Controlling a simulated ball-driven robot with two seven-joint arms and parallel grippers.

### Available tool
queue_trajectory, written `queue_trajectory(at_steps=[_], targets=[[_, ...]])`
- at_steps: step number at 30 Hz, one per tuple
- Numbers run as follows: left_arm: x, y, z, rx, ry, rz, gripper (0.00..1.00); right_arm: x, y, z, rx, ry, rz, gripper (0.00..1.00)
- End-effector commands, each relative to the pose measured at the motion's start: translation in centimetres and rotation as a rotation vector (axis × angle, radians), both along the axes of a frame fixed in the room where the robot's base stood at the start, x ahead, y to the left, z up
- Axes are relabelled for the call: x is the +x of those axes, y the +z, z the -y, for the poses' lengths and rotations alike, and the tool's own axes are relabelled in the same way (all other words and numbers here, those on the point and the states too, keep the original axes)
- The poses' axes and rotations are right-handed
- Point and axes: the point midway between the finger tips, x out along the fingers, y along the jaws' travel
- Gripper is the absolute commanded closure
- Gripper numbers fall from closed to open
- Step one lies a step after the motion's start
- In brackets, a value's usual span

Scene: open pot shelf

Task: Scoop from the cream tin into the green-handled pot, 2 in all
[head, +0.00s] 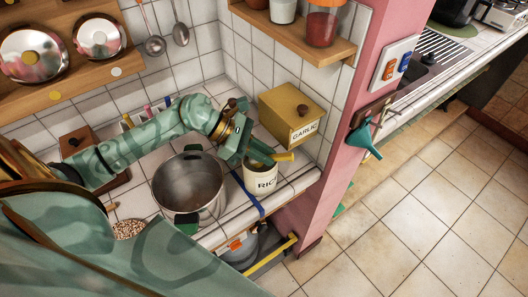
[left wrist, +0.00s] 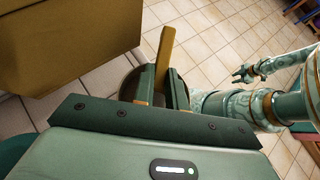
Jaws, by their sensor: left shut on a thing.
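The cream tin (head: 261,181), lettered RICE, stands upright on the tiled counter near its front right end. The steel pot with green handles (head: 189,187) stands to its left, open at the top; its inside looks empty. My left gripper (head: 262,158) is over the tin's mouth, shut on a yellow scoop handle (head: 284,156). The handle also shows between the fingers in the left wrist view (left wrist: 165,52). The scoop's bowl and the tin's contents are hidden by the gripper. My right gripper (left wrist: 243,74) shows small in the left wrist view, its fingers apart and empty, above the floor.
A yellow GARLIC box (head: 290,114) stands just behind the tin. A blue strip (head: 247,194) crosses the counter between pot and tin. A pink wall end (head: 340,130) bounds the right side. A wooden shelf (head: 297,26) with jars hangs above.

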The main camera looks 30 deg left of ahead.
Motion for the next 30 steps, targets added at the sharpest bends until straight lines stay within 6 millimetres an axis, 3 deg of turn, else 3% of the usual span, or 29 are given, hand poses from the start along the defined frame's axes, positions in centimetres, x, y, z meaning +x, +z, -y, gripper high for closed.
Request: queue_trajectory(at_steps=[8,30], targets=[[-0.2,-0.1,-0.1,0.004,0.000,-0.009,1.00,0.1,0.2,0.0,0.000,-0.001,0.001,0.64],[0.0,7.2,0.0,0.003,0.000,0.001,1.00,0.9,4.6,-0.3,0.004,-0.003,0.020,0.64]])
